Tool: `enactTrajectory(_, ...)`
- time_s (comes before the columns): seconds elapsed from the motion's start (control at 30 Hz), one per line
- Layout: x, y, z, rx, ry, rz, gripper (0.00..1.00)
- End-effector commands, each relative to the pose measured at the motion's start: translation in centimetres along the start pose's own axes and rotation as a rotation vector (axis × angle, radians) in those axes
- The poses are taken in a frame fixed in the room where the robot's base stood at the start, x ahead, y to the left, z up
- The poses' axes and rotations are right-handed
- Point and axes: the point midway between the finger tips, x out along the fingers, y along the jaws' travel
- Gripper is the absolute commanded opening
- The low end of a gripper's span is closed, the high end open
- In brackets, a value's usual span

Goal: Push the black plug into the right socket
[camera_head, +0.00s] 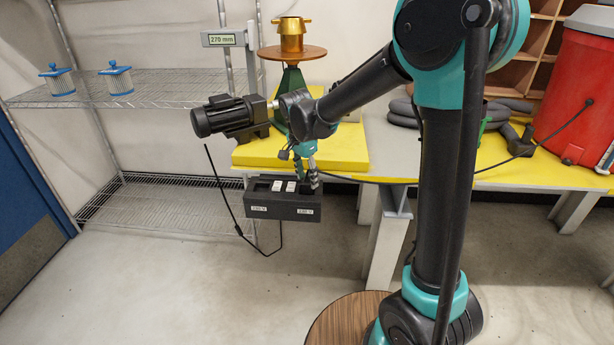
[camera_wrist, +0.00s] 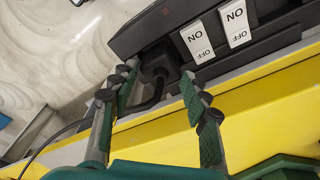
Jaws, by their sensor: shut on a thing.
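The black socket box (camera_head: 270,203) sits at the front edge of the yellow tabletop, with two white switches (camera_head: 283,186) in its middle. My gripper (camera_head: 313,182) points down over the box's right end. In the wrist view, the box (camera_wrist: 140,37) lies along the top, turned around, so its right end shows at left. The black plug (camera_wrist: 160,66) is between my gripper's fingertips (camera_wrist: 157,78), at the right socket beside the switches. Its thick cable curves down from it. The frames do not show how deep the plug sits.
A black motor (camera_head: 222,117) stands behind the box to the left, its cable (camera_head: 220,185) hanging in front of the table. A red barrel (camera_head: 577,90) and grey coils (camera_head: 405,112) are on the right. A wire shelf (camera_head: 140,88) is at left.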

Motion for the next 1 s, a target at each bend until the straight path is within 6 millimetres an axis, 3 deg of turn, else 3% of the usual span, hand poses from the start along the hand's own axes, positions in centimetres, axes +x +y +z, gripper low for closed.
enactTrajectory(0.53,0.32,-0.02,0.04,0.000,0.000,0.000,0.00)
enactTrajectory(0.57,0.30,-0.02,0.04,0.000,0.000,0.000,0.50)
enactTrajectory(0.73,0.30,-0.01,0.04,0.000,0.000,0.000,0.70)
enactTrajectory(1.0,0.28,-0.01,0.04,0.000,0.000,0.000,0.70)
